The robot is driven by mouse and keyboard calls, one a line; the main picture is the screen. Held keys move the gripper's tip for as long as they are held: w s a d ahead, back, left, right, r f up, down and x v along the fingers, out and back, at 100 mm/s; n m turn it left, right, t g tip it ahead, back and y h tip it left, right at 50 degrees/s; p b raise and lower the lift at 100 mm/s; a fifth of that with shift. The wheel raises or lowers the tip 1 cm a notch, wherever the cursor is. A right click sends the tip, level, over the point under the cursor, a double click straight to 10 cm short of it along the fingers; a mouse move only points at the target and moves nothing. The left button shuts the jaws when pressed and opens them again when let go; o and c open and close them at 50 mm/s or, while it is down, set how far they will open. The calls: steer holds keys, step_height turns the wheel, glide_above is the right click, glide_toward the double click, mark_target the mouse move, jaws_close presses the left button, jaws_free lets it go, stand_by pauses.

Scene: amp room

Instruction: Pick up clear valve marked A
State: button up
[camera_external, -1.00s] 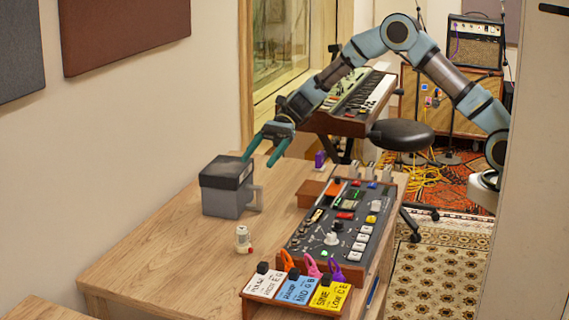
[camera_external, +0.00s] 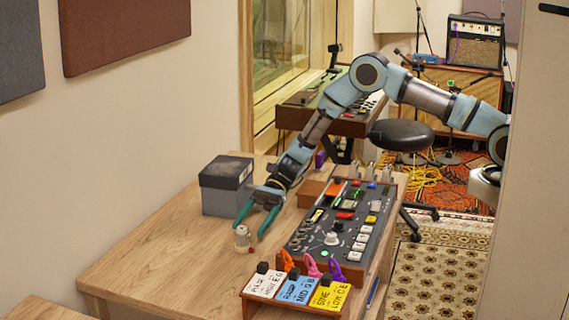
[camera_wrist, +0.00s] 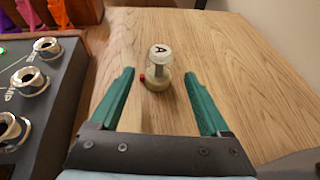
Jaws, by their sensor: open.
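The clear valve marked A (camera_wrist: 158,66) stands upright on the wooden table in the wrist view. It has a clear dome with a black letter A, a cream base and a small red part at its side. In the external view the valve (camera_external: 242,238) stands left of the mixer panel. My gripper (camera_wrist: 160,82) is open with green fingers, one on each side of the valve's line. The valve lies around or just beyond the fingertips, and I see no finger touching it. In the external view my gripper (camera_external: 250,232) is low over the table at the valve.
A grey box with a dark lid (camera_external: 226,184) stands behind the valve, near the wall. The control panel (camera_external: 340,225) with knobs and buttons is to the right. Labelled cards (camera_external: 297,290) with colored clips are in front. Table to the valve's left is clear.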

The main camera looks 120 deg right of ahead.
mark_target(242, 237)
steer(key=p+x, duration=0.1)
steer(key=x, duration=0.2)
steer(key=shift+w+a+r+p, duration=0.1)
steer(key=shift+w+a+p, duration=0.15)
steer(key=shift+a+p, duration=0.1)
steer(key=shift+w+a+f, duration=0.25)
steer(key=shift+w+f, duration=0.15)
steer(key=shift+w, duration=0.15)
steer(key=shift+c, duration=0.2)
jaws_close()
